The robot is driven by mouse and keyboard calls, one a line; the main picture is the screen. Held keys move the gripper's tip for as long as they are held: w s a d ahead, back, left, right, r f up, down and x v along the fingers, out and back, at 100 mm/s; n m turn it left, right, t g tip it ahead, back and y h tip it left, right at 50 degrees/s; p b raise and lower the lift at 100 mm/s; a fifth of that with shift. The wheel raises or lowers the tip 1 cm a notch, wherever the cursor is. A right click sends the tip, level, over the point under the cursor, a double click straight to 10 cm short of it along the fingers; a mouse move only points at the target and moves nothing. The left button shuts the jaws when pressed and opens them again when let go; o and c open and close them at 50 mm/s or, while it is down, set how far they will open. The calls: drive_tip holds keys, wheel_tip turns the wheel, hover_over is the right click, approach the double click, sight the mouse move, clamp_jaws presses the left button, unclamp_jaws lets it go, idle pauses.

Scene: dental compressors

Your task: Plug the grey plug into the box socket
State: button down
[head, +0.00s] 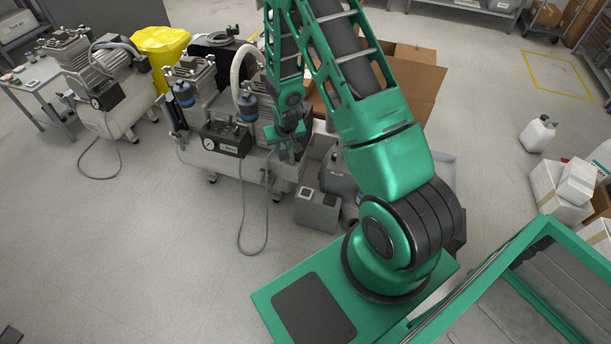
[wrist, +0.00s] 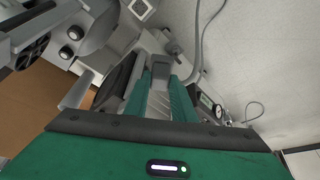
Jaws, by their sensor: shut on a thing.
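My gripper (head: 291,148) is shut on the grey plug, beside the front compressor and above the floor. In the wrist view the grey plug (wrist: 160,72) shows between the green fingers (wrist: 161,95); its prongs cannot be made out. One dark square socket face (wrist: 141,8) shows at the top edge of the wrist view. The plug is apart from the box.
The front compressor (head: 215,152) with its gauge stands close left of my gripper. A grey cable (head: 243,222) loops down to the floor in front of it. An open cardboard box (head: 410,80) stands behind my arm.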

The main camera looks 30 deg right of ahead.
drive_tip(key=shift+s+d+f+m+h, duration=0.4)
drive_tip(key=shift+d+f, duration=1.05)
drive_tip(key=shift+f, duration=3)
drive_tip(key=shift+s+d+f+m+h, duration=0.1)
drive_tip(key=shift+s+d+f+m, duration=0.7)
drive_tip(key=shift+f, duration=3.7)
drive_tip(key=shift+s+d+f+m+h, duration=0.15)
drive_tip(key=shift+d+f+m, duration=0.45)
drive_tip(key=shift+d+f, duration=2.65)
drive_tip(key=shift+w+a+f, duration=0.1)
drive_tip(key=shift+a+f, duration=1.1)
drive_tip(key=shift+f, duration=0.05)
drive_tip(key=shift+f, duration=0.35)
drive_tip(key=c, duration=0.9)
unclamp_jaws()
drive_tip(key=shift+c, duration=0.2)
